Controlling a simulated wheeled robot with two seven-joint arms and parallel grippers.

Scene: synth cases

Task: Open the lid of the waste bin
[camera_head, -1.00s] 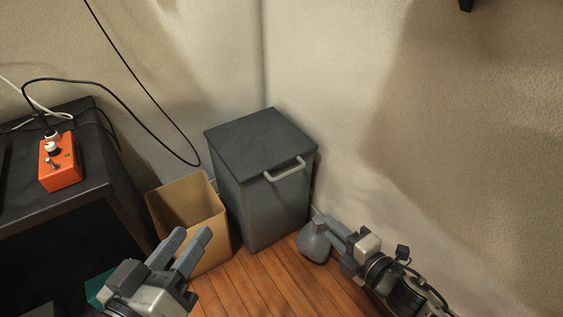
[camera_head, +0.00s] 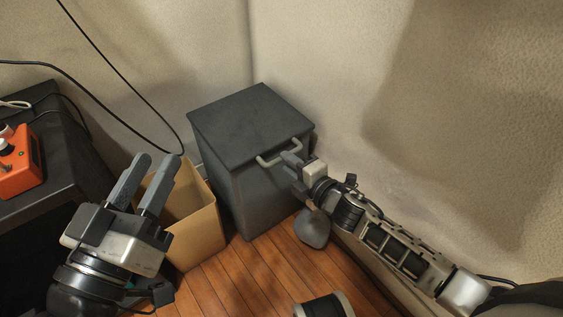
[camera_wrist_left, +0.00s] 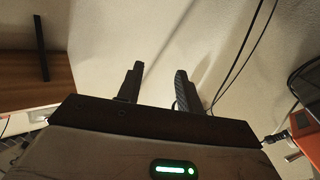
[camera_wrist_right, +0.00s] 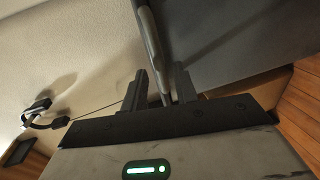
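The waste bin (camera_head: 262,190) is a dark grey box in the corner, and its flat lid (camera_head: 250,120) is closed. A light grey bar handle (camera_head: 268,161) runs along the lid's front edge. My right gripper (camera_head: 288,162) is at the right part of the handle. In the right wrist view the handle bar (camera_wrist_right: 152,35) reaches down between the spread fingers of this gripper (camera_wrist_right: 163,85); I cannot tell whether they touch it. My left gripper (camera_head: 156,160) is open and empty, left of the bin and above a cardboard box.
The open cardboard box (camera_head: 205,235) stands left of the bin. A grey rounded object (camera_head: 313,232) is on the wooden floor below my right gripper. A dark table (camera_head: 75,170) with an orange device (camera_head: 20,165) is at the left. Walls close in behind and to the right.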

